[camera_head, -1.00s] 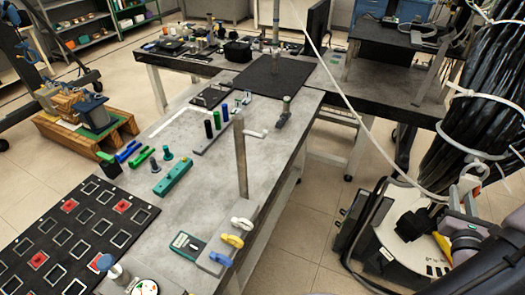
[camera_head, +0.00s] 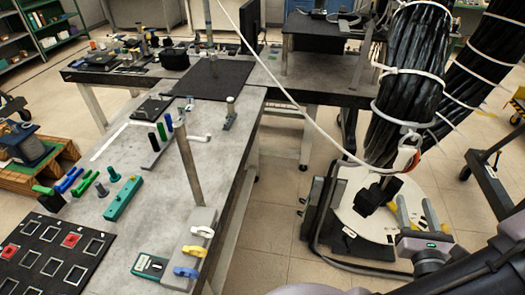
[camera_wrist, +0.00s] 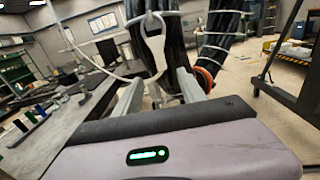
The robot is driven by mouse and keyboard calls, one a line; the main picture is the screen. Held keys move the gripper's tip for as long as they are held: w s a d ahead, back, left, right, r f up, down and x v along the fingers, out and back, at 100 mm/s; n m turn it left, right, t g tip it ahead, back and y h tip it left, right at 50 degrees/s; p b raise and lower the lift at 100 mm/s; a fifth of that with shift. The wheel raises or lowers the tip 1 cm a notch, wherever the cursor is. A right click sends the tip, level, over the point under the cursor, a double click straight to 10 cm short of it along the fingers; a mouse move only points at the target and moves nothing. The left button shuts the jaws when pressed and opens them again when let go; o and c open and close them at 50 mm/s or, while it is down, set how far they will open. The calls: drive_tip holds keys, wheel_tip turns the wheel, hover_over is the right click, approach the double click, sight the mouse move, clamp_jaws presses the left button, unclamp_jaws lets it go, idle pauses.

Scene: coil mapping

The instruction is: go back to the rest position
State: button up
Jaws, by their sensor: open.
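My gripper (camera_head: 414,206) is at the right of the head view, out over the floor and clear of the workbench (camera_head: 227,150). Its two pale fingers stand apart with nothing held between them. In the wrist view my gripper (camera_wrist: 160,80) also shows its fingers spread wide, and a green light glows on the wrist housing below them. Beyond the fingers are black cable bundles and white straps. No object touches the fingers as far as the views show.
A black mat with white and red squares (camera_head: 50,250), a teal block (camera_head: 123,197) and a teal meter (camera_head: 150,265) lie on the bench. A thin post (camera_head: 190,165) stands on it. A dark cart frame (camera_head: 490,180) is at the right, with open floor between.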

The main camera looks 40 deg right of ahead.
drive_tip(key=w+a+r+n+t+y+b, duration=0.1)
drive_tip(key=w+a+n+t+y, duration=0.1)
drive_tip(key=w+a+n+y, duration=0.7)
drive_tip(key=w+a+r+n+t+y, duration=0.25)
drive_tip(key=w+a+n+y, duration=0.45)
drive_tip(key=w, duration=0.4)
drive_tip(key=a+f+n+g+y+b, duration=0.1)
drive_tip(key=a+f+n+g+b, duration=0.15)
drive_tip(key=a+n+g, duration=0.65)
drive_tip(key=a+f+n+g+y+b, duration=0.2)
drive_tip(key=a+n+g+b, duration=0.15)
drive_tip(key=a+n, duration=1)
drive_tip(key=a+r+n+t+h+b, duration=0.1)
drive_tip(key=a+r+n+t+h, duration=0.1)
drive_tip(key=a, duration=0.4)
wheel_tip(320, 180, up, 2)
drive_tip(key=shift+w+n+t+h, duration=0.3)
drive_tip(key=shift+n+t+h, duration=0.1)
drive_tip(key=shift+n, duration=0.35)
